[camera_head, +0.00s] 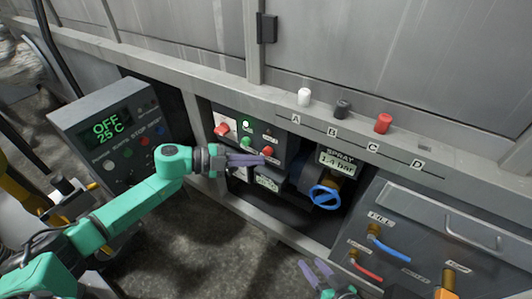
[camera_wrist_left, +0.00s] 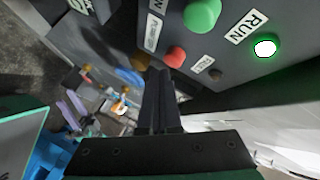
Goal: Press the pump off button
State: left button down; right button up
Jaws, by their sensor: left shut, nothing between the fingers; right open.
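The pump panel carries a round red button (camera_head: 267,151) and a green button (camera_head: 247,141). In the left wrist view the red button (camera_wrist_left: 175,57) sits just beyond and right of my fingertips, with the green button (camera_wrist_left: 201,14) above it. My left gripper (camera_head: 263,160) is shut and empty, its tips close by the red button; I cannot tell whether they touch. Its dark fingers show in the left wrist view (camera_wrist_left: 159,72). A lamp beside the RUN label (camera_wrist_left: 265,48) glows white-green; the other lamp (camera_wrist_left: 215,75) is dark. My right gripper (camera_head: 317,271) is open and empty, low in the picture.
A blue handwheel (camera_head: 324,197) stands out right of the panel, below the SPRAY display (camera_head: 338,162). A control box (camera_head: 108,132) reads OFF, 25 C. White, black and red knobs (camera_head: 383,123) stand on the ledge.

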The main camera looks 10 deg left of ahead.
pick_arm(q)
jog(key=shift+w+d, duration=0.1)
jog(key=shift+w, duration=0.1)
jog(key=shift+w+d, duration=0.2)
jog(key=shift+w, duration=0.25)
dwell(0.7)
jog(key=shift+s+a+p, duration=0.35)
jog(key=shift+s+p, duration=0.2)
jog(key=shift+s, duration=0.3)
jog(key=shift+s, duration=0.1)
jog(key=s+p, duration=0.1)
jog(key=s+a+p, duration=0.1)
jog(key=s, duration=0.1)
jog(key=s+a+p, duration=0.1)
jog(key=shift+s, duration=0.25)
dwell(0.5)
